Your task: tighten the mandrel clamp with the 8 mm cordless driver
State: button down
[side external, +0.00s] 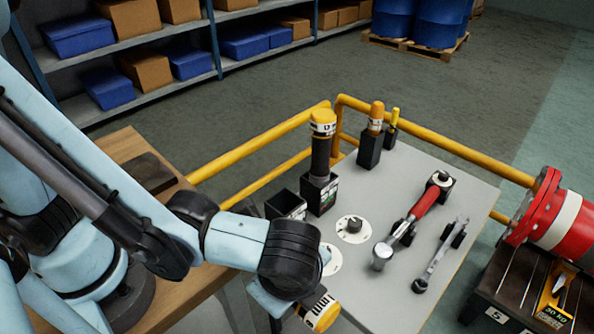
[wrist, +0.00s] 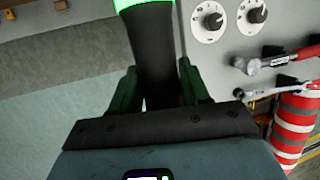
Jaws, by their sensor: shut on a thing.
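My gripper (wrist: 159,85) is shut around the black handle of a cordless driver (wrist: 153,45) in the wrist view. A bright green ring glows at the handle's upper end. In the side view the yellow, labelled end of this driver (side external: 322,312) shows at the bottom edge, beside my wrist; the rest is hidden or out of frame. A second driver (side external: 322,150), with a black body and yellow top, stands upright in a black holder. The held driver's size marking is not readable. I cannot pick out the mandrel clamp for certain in either view.
An empty black holder (side external: 285,205) stands beside the upright driver. A red flanged cylinder (side external: 530,205) lies right.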

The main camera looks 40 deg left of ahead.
jog(key=shift+f, duration=0.55)
jog(key=shift+r, duration=0.1)
jog(key=shift+a, duration=3)
dwell(1.6)
jog(key=shift+d, duration=0.1)
dwell(1.2)
jog(key=shift+d, duration=2.65)
jog(key=shift+r, duration=0.1)
